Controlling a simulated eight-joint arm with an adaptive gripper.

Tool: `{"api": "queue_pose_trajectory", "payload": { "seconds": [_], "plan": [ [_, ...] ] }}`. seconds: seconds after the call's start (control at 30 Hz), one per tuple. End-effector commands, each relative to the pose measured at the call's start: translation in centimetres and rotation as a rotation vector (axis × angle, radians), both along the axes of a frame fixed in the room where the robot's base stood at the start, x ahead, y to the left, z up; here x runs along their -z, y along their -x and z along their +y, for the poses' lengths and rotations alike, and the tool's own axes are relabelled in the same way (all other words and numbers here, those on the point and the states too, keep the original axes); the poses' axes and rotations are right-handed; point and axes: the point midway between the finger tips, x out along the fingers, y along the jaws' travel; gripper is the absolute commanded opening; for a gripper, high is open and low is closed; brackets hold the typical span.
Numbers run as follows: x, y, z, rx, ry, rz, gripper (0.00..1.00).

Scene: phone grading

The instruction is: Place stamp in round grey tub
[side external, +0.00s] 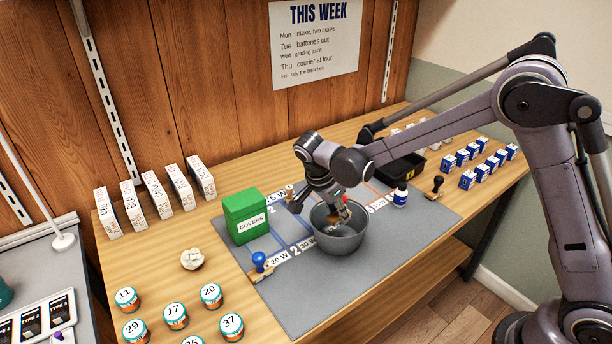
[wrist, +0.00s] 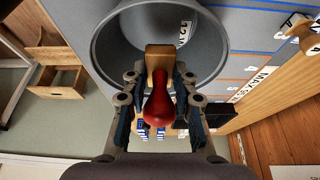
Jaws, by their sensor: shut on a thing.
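My gripper (side external: 337,205) is shut on a stamp with a red handle and a wooden block (wrist: 160,100). In the wrist view the stamp sits between the two fingers, its block toward the tub. The round grey tub (side external: 340,244) stands on the grey mat, and its rim also shows in the wrist view (wrist: 100,45). My gripper points down at the tub's mouth, with the block over the opening. I cannot tell how far the stamp is inside. The tub's floor is partly hidden by the stamp and gripper.
A green covers box (side external: 246,218) and a blue-handled stamp (side external: 259,262) stand left of the tub. A black tray (side external: 402,170), a white bottle (side external: 400,194) and a black-handled stamp (side external: 436,187) are to the right. Several numbered tins (side external: 176,317) stand at the front left.

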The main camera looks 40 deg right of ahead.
Motion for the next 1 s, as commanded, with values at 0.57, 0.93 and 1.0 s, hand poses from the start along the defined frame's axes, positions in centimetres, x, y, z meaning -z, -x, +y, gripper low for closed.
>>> {"api": "queue_pose_trajectory", "payload": {
  "seconds": [0.57,0.93,1.0],
  "plan": [
    [0.93,0.01,0.0,0.0,0.0,0.0,0.45],
    [0.92,0.02,0.0,0.0,0.0,0.0,0.54],
    [0.92,0.02,0.0,0.0,0.0,0.0,0.54]
  ]
}}
